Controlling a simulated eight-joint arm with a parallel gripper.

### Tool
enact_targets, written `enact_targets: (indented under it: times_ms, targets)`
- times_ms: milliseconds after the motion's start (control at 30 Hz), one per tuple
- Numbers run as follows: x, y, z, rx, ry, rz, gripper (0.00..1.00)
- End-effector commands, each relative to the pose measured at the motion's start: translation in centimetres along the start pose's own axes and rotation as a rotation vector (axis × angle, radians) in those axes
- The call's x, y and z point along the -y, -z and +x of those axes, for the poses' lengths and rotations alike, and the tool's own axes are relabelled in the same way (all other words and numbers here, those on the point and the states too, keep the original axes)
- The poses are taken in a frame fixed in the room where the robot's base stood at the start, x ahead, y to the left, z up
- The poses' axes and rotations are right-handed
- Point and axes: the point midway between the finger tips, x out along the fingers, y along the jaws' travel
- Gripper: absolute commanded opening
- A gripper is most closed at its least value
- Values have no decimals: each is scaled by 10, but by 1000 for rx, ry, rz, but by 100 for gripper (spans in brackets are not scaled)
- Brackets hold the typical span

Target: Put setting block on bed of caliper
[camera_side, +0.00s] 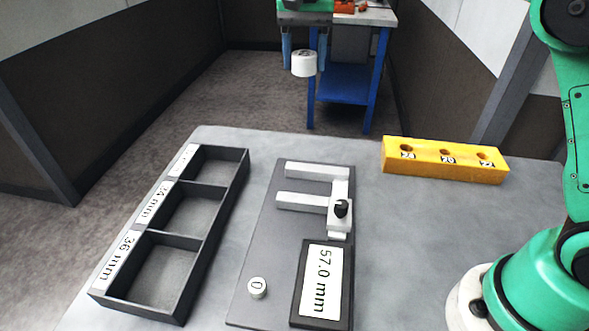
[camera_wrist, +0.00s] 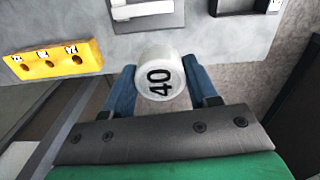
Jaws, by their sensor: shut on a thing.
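My gripper (camera_side: 305,52) is high above the far edge of the table, its blue fingers shut on a white round setting block (camera_side: 304,64). In the wrist view the setting block (camera_wrist: 160,77) sits between the blue fingertips and its face reads 40. The caliper (camera_side: 262,228) lies on the table, apart from the block. It has a grey bed, two pale jaws (camera_side: 305,203) with a gap between them, a black knob (camera_side: 341,208), a display (camera_side: 322,280) reading 57.0 mm, and a round button (camera_side: 257,288) marked 0.
A dark tray (camera_side: 207,238) with three empty compartments stands left of the caliper; labels 34 mm and 36 mm are readable. A yellow block (camera_side: 445,172) with three numbered holes lies at the back right. Bare table separates it from the caliper. A blue bench (camera_side: 345,82) stands behind.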

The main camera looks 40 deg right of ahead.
Motion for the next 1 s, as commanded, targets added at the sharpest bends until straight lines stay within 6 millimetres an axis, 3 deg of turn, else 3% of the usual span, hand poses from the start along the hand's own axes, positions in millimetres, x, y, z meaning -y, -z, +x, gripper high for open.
enact_targets:
  times_ms: [100,200,433,1000]
  targets:
    - [0,-31,-3,0,0,-4,0]
    - [-2,-49,-2,0,0,-3,0]
    - [-4,-65,11,0,0,-1,0]
    - [-4,-65,145,0,0,0,0]
